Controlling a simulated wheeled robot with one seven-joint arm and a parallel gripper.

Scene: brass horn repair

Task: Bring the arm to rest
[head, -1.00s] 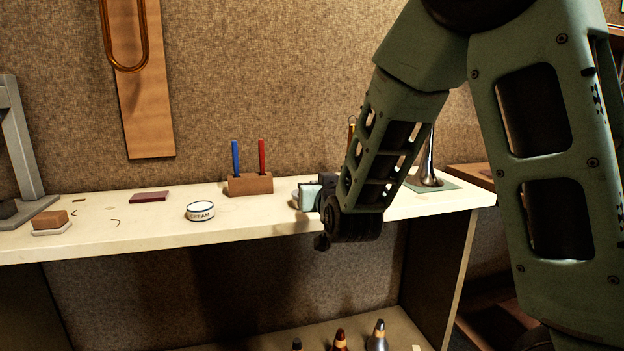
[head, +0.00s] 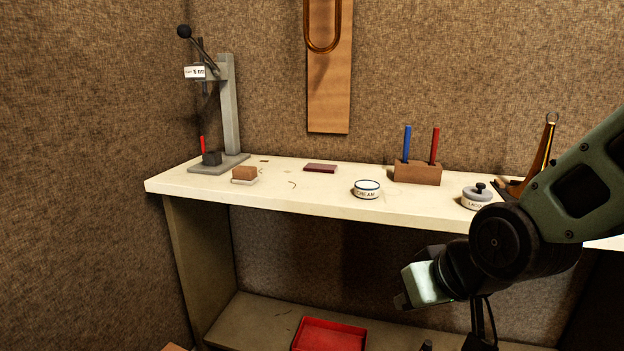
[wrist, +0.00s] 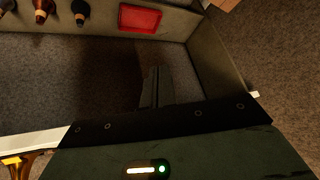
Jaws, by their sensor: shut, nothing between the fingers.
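My gripper (head: 402,301) hangs in front of the bench, below the level of its top, at the right of the head view. Its wrist and black joint are bent in front of the bench's open space. In the wrist view its fingers (wrist: 156,86) are together with nothing between them. They point towards the lower shelf and are clear of the things there. The forearm runs up and out of the head view at the right and covers part of the bench top.
The bench top (head: 310,199) holds a cream tin (head: 367,190), a lidded pot (head: 477,197), a pen block (head: 417,173), a brown block (head: 244,173) and a lever press (head: 229,105). A red tray (head: 329,336) lies below, with several cone-tipped bottles (wrist: 80,8) nearby.

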